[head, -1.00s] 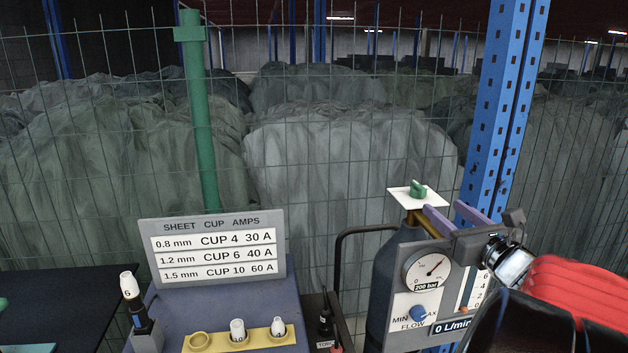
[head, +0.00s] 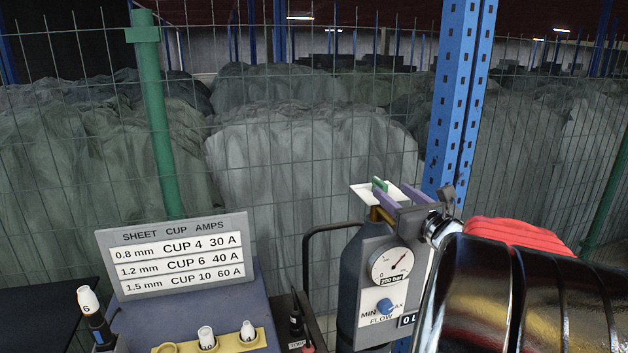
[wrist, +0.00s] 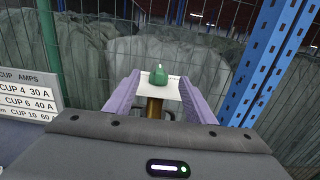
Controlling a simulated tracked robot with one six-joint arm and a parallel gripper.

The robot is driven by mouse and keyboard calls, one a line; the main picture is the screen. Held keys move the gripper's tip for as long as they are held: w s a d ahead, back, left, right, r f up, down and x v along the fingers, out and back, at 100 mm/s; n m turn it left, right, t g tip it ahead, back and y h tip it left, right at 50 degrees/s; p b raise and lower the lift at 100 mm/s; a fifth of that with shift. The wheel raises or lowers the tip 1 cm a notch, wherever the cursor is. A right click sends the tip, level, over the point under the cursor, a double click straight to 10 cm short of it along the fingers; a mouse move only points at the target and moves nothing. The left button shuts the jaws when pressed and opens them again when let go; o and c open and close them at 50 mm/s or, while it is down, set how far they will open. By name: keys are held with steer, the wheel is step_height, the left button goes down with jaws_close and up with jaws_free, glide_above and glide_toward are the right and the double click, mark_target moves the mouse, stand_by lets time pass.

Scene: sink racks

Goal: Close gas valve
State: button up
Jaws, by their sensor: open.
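The gas valve (head: 379,184) is a small green knob on a white square plate (head: 361,193) above a brass neck, on top of a dark gas bottle (head: 347,275). The valve also shows in the wrist view (wrist: 158,77), centred in the picture between the fingertips. My gripper (head: 397,189) is open, its two purple fingers spread to either side of the knob, with gaps visible in the wrist view. One finger partly hides the knob in the head view. I cannot tell whether the tips reach fully around it.
The pressure gauge (head: 391,264) reads "200 bar", above a blue flow knob (head: 385,306). A blue perforated post (head: 458,100) stands close behind my gripper. A wire fence spans the back. A sheet-cup-amps sign (head: 175,255) and a yellow cup holder (head: 255,341) are at left.

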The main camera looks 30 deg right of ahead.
mark_target(380, 181)
steer(key=x, duration=0.7)
steer(key=shift+w+d, duration=0.15)
steer(key=shift+w, duration=0.25)
steer(key=c, duration=1)
steer(key=shift+c, duration=0.2)
steer(key=shift+n+y, duration=0.6)
steer(key=shift+y, duration=0.3)
steer(key=n+y, duration=0.3)
steer(key=y, duration=0.2)
steer(key=shift+d+t, duration=0.1)
steer(key=shift+t, duration=0.3)
steer(key=shift+n+g+y, duration=0.5)
steer(key=shift+n+y, duration=0.65)
steer(key=shift+y, duration=0.5)
steer(key=shift+n+g+y, duration=0.5)
steer(key=shift+n+y, duration=0.65)
steer(key=shift+y, duration=0.5)
